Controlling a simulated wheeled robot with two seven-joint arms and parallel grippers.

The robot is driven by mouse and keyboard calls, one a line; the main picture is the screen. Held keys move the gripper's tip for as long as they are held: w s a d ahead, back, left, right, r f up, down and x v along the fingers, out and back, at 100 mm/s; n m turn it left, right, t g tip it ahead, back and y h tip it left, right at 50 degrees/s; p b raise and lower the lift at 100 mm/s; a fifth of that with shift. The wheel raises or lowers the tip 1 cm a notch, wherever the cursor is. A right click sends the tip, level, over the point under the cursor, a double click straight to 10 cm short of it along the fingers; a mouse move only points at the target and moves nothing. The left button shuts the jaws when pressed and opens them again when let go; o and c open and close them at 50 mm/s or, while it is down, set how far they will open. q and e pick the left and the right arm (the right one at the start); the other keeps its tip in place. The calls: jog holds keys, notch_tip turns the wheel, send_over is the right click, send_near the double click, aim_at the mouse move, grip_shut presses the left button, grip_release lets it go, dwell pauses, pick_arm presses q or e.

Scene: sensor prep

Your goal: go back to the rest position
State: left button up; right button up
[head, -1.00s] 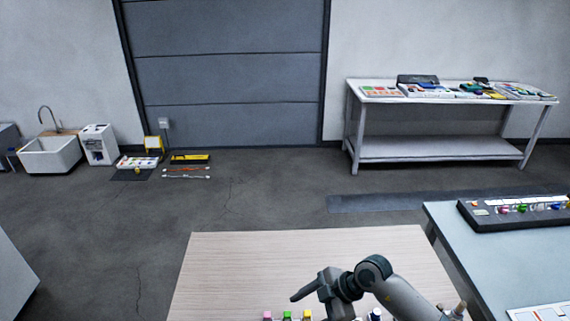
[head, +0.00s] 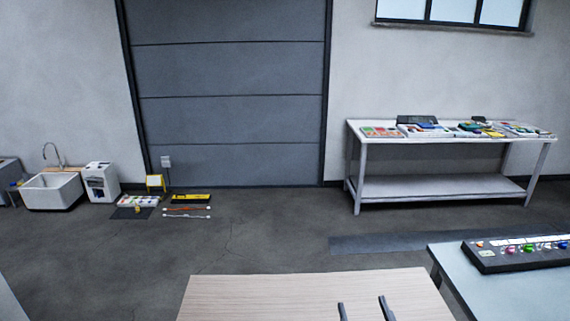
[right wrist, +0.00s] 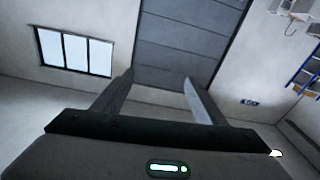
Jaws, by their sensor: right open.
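My right gripper (head: 363,309) shows at the bottom edge of the head view as two dark fingertips, apart, in front of the wooden table top. In the right wrist view its fingers (right wrist: 158,90) are spread with nothing between them, and they face the grey door and the wall. My left gripper is not in the head view.
The light wooden table (head: 270,296) is at the bottom, its visible part bare. A blue-grey table (head: 510,290) at the right carries a dark rack (head: 500,260) of coloured items. A white bench (head: 440,187) stands by the back wall. The floor between is mostly clear.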

jog(key=s+d+f+m+g+h, duration=0.1)
jog(key=s+d+f+g+h, duration=0.1)
jog(key=s+d+f+g, duration=0.35)
jog(key=s+d+f+m+g+h, duration=0.2)
jog(key=s+f+g, duration=0.1)
jog(key=s+f, duration=0.4)
jog(key=s+a+f+n+g+y, duration=0.1)
jog(key=s+f+g, duration=0.25)
jog(key=s, duration=0.55)
jog(key=s+a+f+n+g+y, duration=0.1)
jog(key=s+f+n+g+y, duration=0.15)
jog(key=s+f, duration=0.4)
jog(key=s+f+g+b, duration=0.25)
jog(key=f+b, duration=0.35)
jog(key=f, duration=2.6)
jog(key=s+d+f+b, duration=0.1)
jog(key=s+f+b, duration=0.1)
jog(key=s+f, duration=0.7)
jog(key=s+d+f+g+h+b, duration=0.1)
jog(key=s+f+b, duration=0.2)
jog(key=s+f, duration=0.6)
notch_tip(320, 180, down, 6)
jog(key=shift+s+d+r, duration=0.15)
jog(key=shift+s+d, duration=0.15)
jog(key=shift+s, duration=0.1)
